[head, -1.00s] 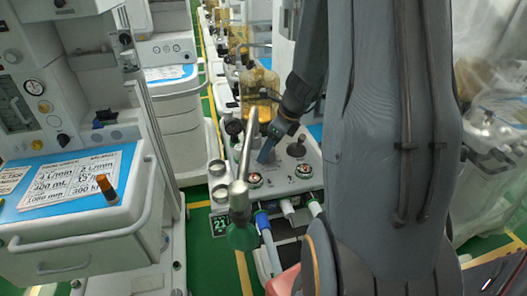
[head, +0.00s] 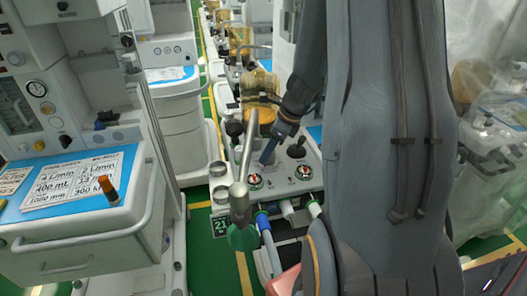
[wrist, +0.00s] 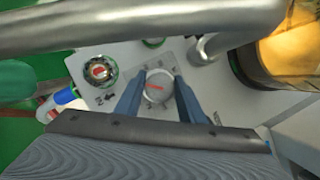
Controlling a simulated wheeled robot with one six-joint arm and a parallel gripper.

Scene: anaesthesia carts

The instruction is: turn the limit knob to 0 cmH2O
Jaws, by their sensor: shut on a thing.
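The limit knob (wrist: 158,86) is a round, pale cap with a red mark, on a grey panel with a printed scale around it in the wrist view. My gripper (wrist: 159,92) has one blue-grey finger on each side of the knob and is shut on it. The scale figures are too small and blurred to read, so I cannot tell the setting. In the head view my gripper (head: 267,157) points down at the top of the machine, and its fingers hide the knob.
A thick metal tube (wrist: 140,25) crosses close above the knob in the wrist view. A red-and-white gauge (wrist: 98,70) sits left of it, and an amber canister (wrist: 290,50) stands at right. A black-topped lever (head: 297,150) stands right of my gripper in the head view.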

